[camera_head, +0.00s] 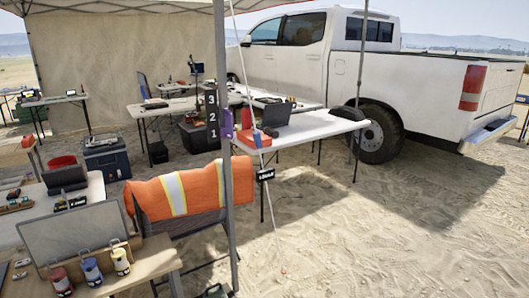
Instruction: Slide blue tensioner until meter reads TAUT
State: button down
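A thin pale line (243,75) runs slanting from the canopy edge at the top down toward the sand, passing in front of the white table. A small blue piece (257,139) sits on this line by a red box and may be the blue tensioner. Below it a small black plate (265,175) with white lettering hangs at the line; it may be the meter, and its word is too small to read surely. The grey canopy pole (219,80) stands just left, with dark number tags 3, 2 and 1 (213,133). My gripper is not in view.
An orange vest (185,192) hangs over a chair left of the pole. A wooden table (150,262) with red, blue and yellow canisters fills the lower left. A white table (320,127) and white truck (300,65) stand behind. Open sand (400,240) lies to the right.

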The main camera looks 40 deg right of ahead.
aim_at(257, 138)
jog(key=z, duration=0.05)
jog(key=i, duration=0.95)
jog(key=u, duration=0.05)
